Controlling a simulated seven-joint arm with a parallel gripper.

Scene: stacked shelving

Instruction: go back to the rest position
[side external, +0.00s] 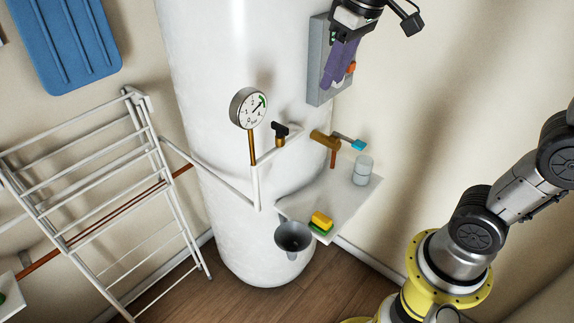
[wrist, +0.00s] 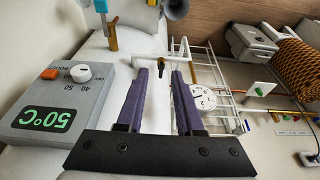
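My gripper (side external: 338,68) is at the top of the side external view, in front of the grey control box (side external: 318,55) on the white tank (side external: 225,185). In the wrist view my gripper (wrist: 160,78) shows two purple fingers standing apart with nothing held between them, so it is open. The control box (wrist: 62,100) is left of the fingers there, with an orange switch (wrist: 50,74), a white dial (wrist: 80,72) and a green 50°C display (wrist: 42,118). I cannot tell how far the fingers are from the box. No rest position is marked in view.
A gauge (side external: 248,108), a black-handled valve (side external: 280,131) and a brass valve (side external: 325,139) project from the tank. A small shelf (side external: 338,212) bears a glass (side external: 362,170) and a sponge (side external: 321,221); a grey funnel (side external: 293,236) is below. A drying rack (side external: 95,160) stands left. Open space lies right of the tank.

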